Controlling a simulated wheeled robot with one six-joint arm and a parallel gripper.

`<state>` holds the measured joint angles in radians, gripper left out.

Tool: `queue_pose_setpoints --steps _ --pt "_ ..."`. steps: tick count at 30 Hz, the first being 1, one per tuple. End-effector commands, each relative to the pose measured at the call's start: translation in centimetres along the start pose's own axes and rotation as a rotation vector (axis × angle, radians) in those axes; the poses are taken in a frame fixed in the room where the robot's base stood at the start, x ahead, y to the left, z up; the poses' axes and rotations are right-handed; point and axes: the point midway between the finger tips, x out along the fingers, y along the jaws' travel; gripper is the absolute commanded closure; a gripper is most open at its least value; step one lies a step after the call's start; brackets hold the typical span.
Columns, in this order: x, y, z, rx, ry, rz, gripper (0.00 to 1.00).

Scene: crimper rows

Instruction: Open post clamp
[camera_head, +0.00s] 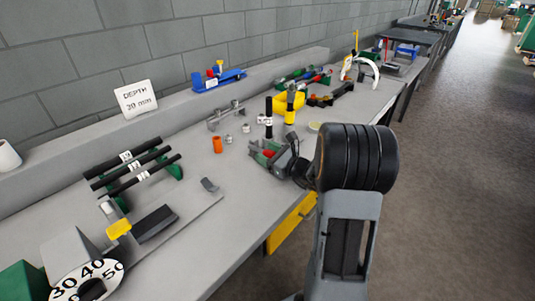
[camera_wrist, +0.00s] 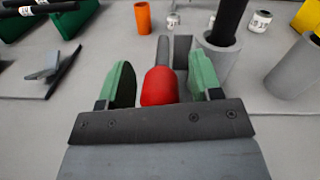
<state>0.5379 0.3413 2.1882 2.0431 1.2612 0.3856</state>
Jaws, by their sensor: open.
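The post clamp is a grey collar (camera_wrist: 216,62) around an upright black post (camera_wrist: 228,18); the post (camera_head: 268,112) also shows in the head view with a white label. A grey lever (camera_wrist: 163,50) with a red handle (camera_wrist: 159,86) lies beside the collar in the wrist view. My gripper (camera_wrist: 163,68) is open, with one green finger left and one right of the red handle. Gaps show between the handle and both fingers. In the head view my gripper (camera_head: 265,151) is low over the bench beside the post, and my wrist hides part of the area.
An orange cylinder (camera_head: 217,145) and small metal parts stand left of the post. A second post (camera_head: 290,110) in a yellow part stands close to the right. Black labelled rods (camera_head: 130,168) lie on green stands at left.

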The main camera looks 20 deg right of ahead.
Motion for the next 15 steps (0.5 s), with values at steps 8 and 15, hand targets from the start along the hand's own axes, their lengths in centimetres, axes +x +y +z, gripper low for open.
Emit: queue_pose_setpoints --steps 8,15 --pt "-0.01 -0.01 0.01 0.0 0.0 0.0 0.51" --pt "-0.02 -0.01 0.02 0.0 0.0 0.0 0.74"
